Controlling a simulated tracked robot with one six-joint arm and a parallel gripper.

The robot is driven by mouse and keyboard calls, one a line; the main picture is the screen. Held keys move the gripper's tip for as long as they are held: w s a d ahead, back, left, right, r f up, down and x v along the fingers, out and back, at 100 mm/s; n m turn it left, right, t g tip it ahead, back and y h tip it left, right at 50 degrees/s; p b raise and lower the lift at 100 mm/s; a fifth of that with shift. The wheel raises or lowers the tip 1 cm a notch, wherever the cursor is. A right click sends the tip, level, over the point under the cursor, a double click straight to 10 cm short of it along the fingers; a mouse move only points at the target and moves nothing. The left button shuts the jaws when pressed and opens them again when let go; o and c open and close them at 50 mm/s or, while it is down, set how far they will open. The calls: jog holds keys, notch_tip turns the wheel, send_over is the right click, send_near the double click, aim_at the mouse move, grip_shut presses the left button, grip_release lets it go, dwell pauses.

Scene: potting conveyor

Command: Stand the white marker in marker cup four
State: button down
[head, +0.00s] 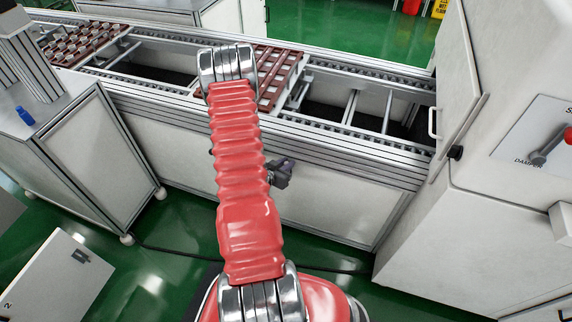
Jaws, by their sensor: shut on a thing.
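My gripper is not clearly in view; my red-sleeved arm rises through the middle of the head view and hides what lies behind it. A small dark part (281,173) shows just right of the sleeve, and I cannot tell whether it belongs to my gripper or to the conveyor. I see no white marker and no marker cups in this view. What the gripper holds is hidden.
A conveyor (350,150) runs across the back. A brown tray with parts (85,42) and another brown tray (285,75) sit on it. A cabinet (85,155) with a small blue object (25,115) stands left, a white machine (500,200) right. Green floor shows between.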

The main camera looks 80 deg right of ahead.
jog(key=c, duration=1.7)
grip_release()
jog(key=shift+o, duration=0.2)
jog(key=v, duration=1.2)
